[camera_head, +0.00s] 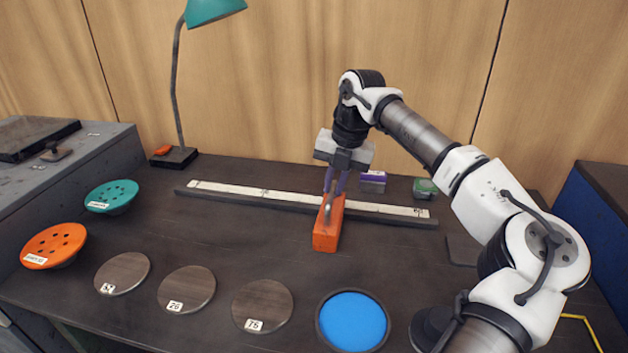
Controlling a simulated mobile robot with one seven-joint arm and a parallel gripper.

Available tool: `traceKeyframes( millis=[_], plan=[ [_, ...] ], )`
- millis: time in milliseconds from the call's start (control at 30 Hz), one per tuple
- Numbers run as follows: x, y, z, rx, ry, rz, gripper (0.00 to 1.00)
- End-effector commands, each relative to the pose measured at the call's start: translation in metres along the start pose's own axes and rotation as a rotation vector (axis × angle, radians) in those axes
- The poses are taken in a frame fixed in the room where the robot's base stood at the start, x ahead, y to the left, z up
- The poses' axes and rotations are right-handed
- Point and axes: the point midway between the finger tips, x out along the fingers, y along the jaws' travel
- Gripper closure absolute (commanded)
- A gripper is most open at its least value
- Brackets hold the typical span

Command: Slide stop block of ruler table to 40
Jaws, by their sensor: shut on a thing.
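The ruler table (262,194) is a long dark rail with a white scale strip, lying across the back half of the workbench. The orange stop block (326,238) straddles the rail right of its middle and reaches toward the front. My gripper (333,190) comes down from above and is shut on the upper part of the stop block. The fingers look purple. The scale numbers are too small to read, and the block and gripper hide part of the strip.
Several round dark discs with number labels, one here (187,289), and a blue disc (352,320) lie along the front. Orange (54,244) and teal (111,195) flanges sit at left. A purple box (373,181) and a green box (425,187) stand behind the rail. A lamp (178,90) stands at back left.

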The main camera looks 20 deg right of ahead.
Motion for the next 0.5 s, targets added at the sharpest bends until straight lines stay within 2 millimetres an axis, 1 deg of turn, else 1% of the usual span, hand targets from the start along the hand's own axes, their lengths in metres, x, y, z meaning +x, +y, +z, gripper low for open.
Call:
traceKeyframes(
  millis=[133, 467, 500],
  plan=[
    [-0.0023, -0.0053, 0.0005, 0.000, -0.003, 0.001, 1.00],
    [-0.0027, -0.0060, 0.0008, 0.000, -0.004, 0.001, 1.00],
    [-0.0027, -0.0059, 0.0008, 0.000, -0.004, 0.001, 0.82]
  ],
)
